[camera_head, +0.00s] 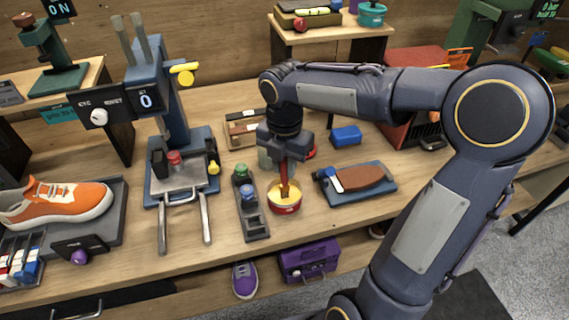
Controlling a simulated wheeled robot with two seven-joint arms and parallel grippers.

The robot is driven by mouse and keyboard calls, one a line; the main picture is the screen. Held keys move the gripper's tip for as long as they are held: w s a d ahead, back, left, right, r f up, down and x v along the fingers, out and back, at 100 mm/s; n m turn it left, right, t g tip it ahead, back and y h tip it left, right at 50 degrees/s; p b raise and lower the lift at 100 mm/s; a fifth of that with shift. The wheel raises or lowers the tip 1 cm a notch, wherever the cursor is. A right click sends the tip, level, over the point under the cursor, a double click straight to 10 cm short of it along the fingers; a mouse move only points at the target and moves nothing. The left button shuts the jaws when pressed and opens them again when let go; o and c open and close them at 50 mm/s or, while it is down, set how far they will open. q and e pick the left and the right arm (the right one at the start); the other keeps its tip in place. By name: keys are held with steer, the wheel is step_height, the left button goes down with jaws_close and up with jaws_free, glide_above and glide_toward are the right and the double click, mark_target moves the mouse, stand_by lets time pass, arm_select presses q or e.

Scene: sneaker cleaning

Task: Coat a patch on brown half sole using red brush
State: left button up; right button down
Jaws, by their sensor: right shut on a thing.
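My right gripper (284,157) points down and is shut on the red brush (284,182). The brush is upright, with its lower end inside a small red pot (285,205) of yellow contents. The brush tip is hidden in the pot. The brown half sole (366,178) lies on a dark blue tray (372,195) to the right of the pot, with a small white-and-blue piece at its left end. The gripper is to the left of the sole and apart from it. My left gripper is not in view.
A dark holder (252,222) with green and blue capped bottles stands just left of the pot. A blue press (180,183) and an orange sneaker (55,205) are further left. A blue block (346,135) lies behind the sole. Bare tabletop lies in front of the sole.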

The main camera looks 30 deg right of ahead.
steer(key=shift+f+b, duration=0.35)
steer(key=shift+f, duration=0.25)
stand_by(0.7)
steer(key=shift+f, duration=0.1)
stand_by(1.2)
steer(key=shift+p, duration=0.3)
step_height(320, 180, up, 7)
steer(key=p, duration=0.6)
steer(key=shift+p, duration=0.35)
stand_by(0.3)
